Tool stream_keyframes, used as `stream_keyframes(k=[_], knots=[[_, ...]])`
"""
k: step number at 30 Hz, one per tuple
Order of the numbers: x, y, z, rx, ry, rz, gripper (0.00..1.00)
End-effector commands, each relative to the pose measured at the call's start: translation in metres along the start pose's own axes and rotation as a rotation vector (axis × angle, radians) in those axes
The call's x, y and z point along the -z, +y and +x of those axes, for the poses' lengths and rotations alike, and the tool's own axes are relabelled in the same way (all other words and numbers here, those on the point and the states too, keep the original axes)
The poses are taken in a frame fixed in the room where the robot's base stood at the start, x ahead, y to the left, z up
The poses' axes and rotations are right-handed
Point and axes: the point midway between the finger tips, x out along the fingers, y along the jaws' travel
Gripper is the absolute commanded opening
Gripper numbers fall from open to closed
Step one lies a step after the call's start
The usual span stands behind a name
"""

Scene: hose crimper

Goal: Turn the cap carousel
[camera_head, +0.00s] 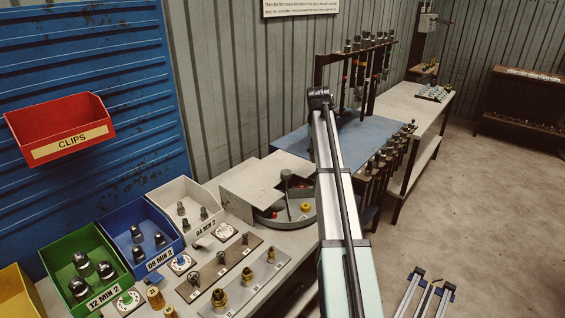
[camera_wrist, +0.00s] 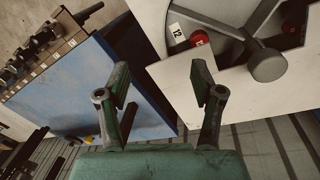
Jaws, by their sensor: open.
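The cap carousel (camera_head: 298,223) is a round grey tray on the bench, partly under a pale cover plate (camera_head: 250,180). A dark post with a knob (camera_head: 286,174) rises from it. Yellow caps (camera_head: 305,207) sit in its open front part. In the wrist view the carousel (camera_wrist: 220,15) is at the upper right, with spokes, a round grey knob (camera_wrist: 267,66) and a red cap (camera_wrist: 199,38) beside a "12" label. My gripper (camera_wrist: 162,80) is open and empty, with the knob to the right of its fingers. In the head view my arm hides the gripper.
A blue board (camera_head: 360,140) with a rack of hanging tools (camera_head: 358,65) stands behind the carousel. Green, blue and white bins (camera_head: 185,200) and fitting plates (camera_head: 225,270) fill the bench at front left. The floor on the right is mostly clear.

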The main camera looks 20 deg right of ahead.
Motion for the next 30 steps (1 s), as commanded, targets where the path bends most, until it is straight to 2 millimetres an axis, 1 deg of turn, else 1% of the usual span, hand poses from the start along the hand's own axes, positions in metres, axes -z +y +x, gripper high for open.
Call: stream_keyframes(k=[1, 2, 3, 6, 9, 10, 13, 17, 20, 30], knots=[[0.010, -0.023, -0.043, 0.030, 0.003, -0.030, 0.67], [0.013, -0.036, -0.060, 0.049, -0.001, -0.045, 0.67], [0.015, -0.052, -0.081, 0.070, -0.004, -0.064, 0.67], [0.016, -0.081, -0.118, 0.112, -0.014, -0.102, 0.67], [0.016, -0.098, -0.138, 0.135, -0.020, -0.125, 0.67], [0.015, -0.101, -0.140, 0.139, -0.022, -0.129, 0.67], [0.014, -0.105, -0.140, 0.146, -0.025, -0.134, 0.67], [0.013, -0.107, -0.126, 0.146, -0.026, -0.134, 0.67], [0.011, -0.109, -0.110, 0.146, -0.026, -0.134, 0.67], [0.010, -0.118, -0.045, 0.145, -0.026, -0.133, 0.67]])
